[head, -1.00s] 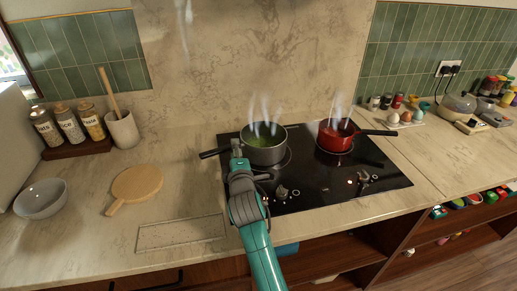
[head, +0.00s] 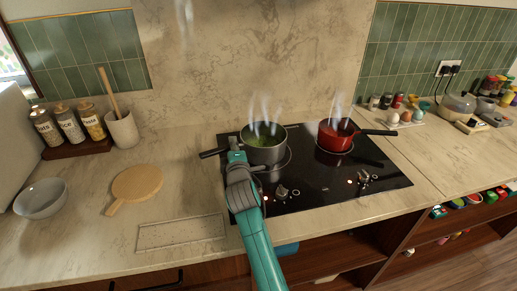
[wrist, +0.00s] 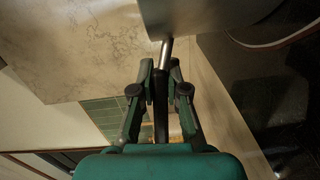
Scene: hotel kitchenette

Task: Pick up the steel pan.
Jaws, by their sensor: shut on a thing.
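The steel pan (head: 276,154) stands on the left part of the black hob, with green contents and steam rising. Its dark handle (head: 210,153) points left. My gripper (head: 236,154) is at the handle, close to the pan's left side. In the wrist view, the fingers of my gripper (wrist: 160,66) are shut on the handle (wrist: 161,105), one on each side. The pan's grey wall (wrist: 200,14) is just beyond the fingertips. I cannot see a clear gap between the pan and the hob.
A red pan (head: 334,138) steams on the hob (head: 330,188) to the right, its handle pointing right. A round wooden board (head: 138,182), a grey bowl (head: 40,198) and a utensil crock (head: 123,130) stand to the left. The counter between board and hob is mostly clear.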

